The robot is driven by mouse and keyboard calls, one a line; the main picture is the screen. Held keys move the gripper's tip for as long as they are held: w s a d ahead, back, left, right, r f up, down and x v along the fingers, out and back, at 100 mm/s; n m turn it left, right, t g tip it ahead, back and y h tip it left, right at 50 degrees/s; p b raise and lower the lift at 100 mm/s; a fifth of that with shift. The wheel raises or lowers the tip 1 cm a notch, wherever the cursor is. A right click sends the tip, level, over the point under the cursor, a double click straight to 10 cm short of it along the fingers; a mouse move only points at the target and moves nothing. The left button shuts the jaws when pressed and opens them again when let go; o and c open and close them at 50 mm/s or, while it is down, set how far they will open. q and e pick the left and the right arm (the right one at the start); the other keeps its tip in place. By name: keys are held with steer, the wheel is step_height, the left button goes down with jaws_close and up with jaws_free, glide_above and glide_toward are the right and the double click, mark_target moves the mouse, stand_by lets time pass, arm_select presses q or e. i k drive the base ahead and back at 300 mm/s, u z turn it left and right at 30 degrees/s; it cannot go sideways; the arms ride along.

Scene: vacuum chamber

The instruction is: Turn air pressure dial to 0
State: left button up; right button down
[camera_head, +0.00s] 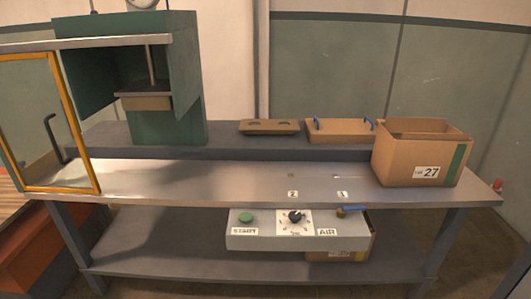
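The dial (295,216) has a black knob on a white square plate with markings around it. It sits in the middle of the grey control box (275,241) under the front edge of the metal table. The knob's pointer is too small for me to read which number it points to. To its right a label reads "AIR" (327,232), beside a brass valve with a blue handle (354,209). To its left is a green button (246,217) above a "START" label (244,231). Neither of my grippers shows in the view.
A green press (187,80) with a yellow-framed door (68,110) stands at the left. A cardboard box (399,160) marked 27 sits at the table's (220,182) right. A lower shelf (170,250) runs underneath. The space before the control box looks clear.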

mark_target(294, 217)
steer(key=k, duration=0.15)
steer(key=u, duration=0.5)
steer(key=i, duration=1.05)
steer(key=z, duration=0.25)
